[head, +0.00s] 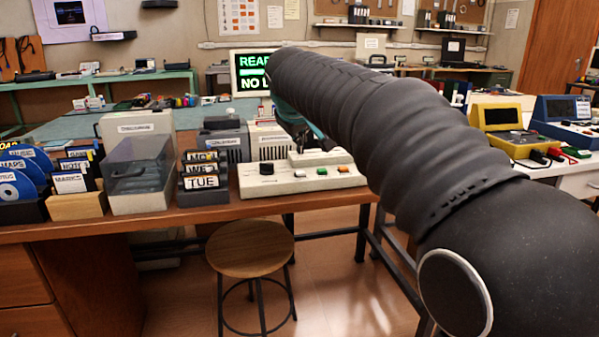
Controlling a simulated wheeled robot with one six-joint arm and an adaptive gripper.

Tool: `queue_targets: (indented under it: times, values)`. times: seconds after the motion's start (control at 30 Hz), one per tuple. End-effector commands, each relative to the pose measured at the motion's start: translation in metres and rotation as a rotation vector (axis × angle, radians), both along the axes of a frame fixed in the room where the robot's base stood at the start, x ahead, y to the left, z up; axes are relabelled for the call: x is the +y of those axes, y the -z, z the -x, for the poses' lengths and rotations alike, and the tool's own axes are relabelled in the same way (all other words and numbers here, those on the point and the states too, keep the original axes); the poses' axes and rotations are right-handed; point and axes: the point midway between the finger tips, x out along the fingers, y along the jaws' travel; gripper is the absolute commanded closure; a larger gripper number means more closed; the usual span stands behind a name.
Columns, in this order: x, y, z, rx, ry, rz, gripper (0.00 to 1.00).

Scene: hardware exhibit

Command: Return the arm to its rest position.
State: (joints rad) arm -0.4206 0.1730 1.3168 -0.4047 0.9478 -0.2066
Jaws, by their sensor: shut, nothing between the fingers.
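My arm, in a black ribbed sleeve, reaches from the lower right of the head view up to the middle. Its far end is raised over the wooden desk. Below that end a teal and dark part of my wrist shows, and my gripper (307,138) is small and partly hidden there. It is shut and holds nothing. It is above or behind the back part of a cream control box (285,183) with a black knob and green and orange buttons. I cannot tell whether it touches the box.
A monitor (248,72) with green text is partly behind my arm. Card holders (203,170), a clear-lidded box (140,172) and a disc rack (22,180) line the desk's left. A round stool (249,248) stands in front. A yellow instrument (503,120) is right of my arm.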

Motion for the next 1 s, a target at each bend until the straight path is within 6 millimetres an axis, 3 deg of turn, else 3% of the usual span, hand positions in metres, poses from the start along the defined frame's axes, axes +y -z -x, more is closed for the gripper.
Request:
queue_targets:
  times: [0.17,0.27,0.37,0.7,1.0]
  values:
    - [-0.003,0.0,0.003,0.002,0.005,-0.004,1.0]
    - [-0.018,0.001,0.015,0.014,0.025,-0.019,1.0]
    - [-0.043,0.007,0.04,0.038,0.066,-0.053,1.0]
    - [-0.133,0.058,0.165,0.145,0.256,-0.208,1.0]
    - [-0.18,0.133,0.283,0.224,0.438,-0.355,1.0]
